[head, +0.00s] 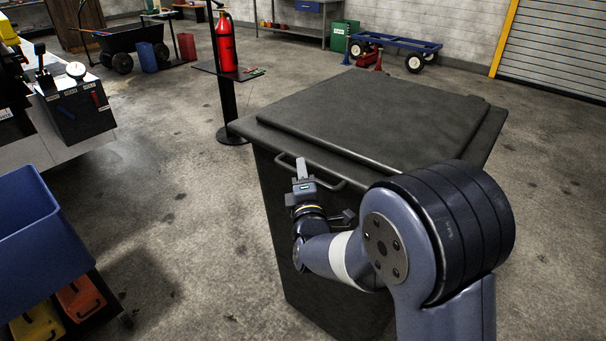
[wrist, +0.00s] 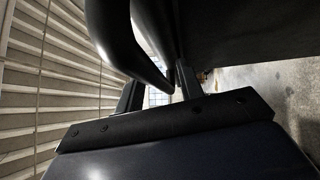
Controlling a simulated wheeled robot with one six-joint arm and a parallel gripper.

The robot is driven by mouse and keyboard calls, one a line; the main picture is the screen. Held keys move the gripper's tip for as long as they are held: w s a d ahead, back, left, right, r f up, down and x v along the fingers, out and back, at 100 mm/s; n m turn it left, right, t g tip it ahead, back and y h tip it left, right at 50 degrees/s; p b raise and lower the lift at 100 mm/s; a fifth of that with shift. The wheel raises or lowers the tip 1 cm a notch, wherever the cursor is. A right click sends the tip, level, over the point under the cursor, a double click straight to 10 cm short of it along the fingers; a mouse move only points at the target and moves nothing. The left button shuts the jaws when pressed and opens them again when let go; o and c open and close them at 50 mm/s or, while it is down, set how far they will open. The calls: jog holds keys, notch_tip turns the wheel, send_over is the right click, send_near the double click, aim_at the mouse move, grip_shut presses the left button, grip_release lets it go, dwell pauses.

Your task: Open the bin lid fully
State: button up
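The large dark grey bin (head: 290,230) stands in the middle of the head view, with its flat lid (head: 385,115) lying shut on top. A bar handle (head: 335,184) runs along the lid's near edge. My gripper (head: 302,168) is at this handle, fingers pointing up. In the wrist view the curved handle (wrist: 125,45) comes down towards the space between my two fingers (wrist: 158,85). The fingers stand apart with a visible gap, and I cannot tell whether either touches the bar. My forearm hides part of the bin's front and right side.
A fire extinguisher (head: 225,45) on a stand is behind the bin to the left. A blue container (head: 35,235) and a control box (head: 75,105) are at the left. A blue cart (head: 395,43) stands at the back. The floor between is clear.

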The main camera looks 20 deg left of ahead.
jog(key=shift+c, duration=0.3)
grip_shut()
dwell(0.3)
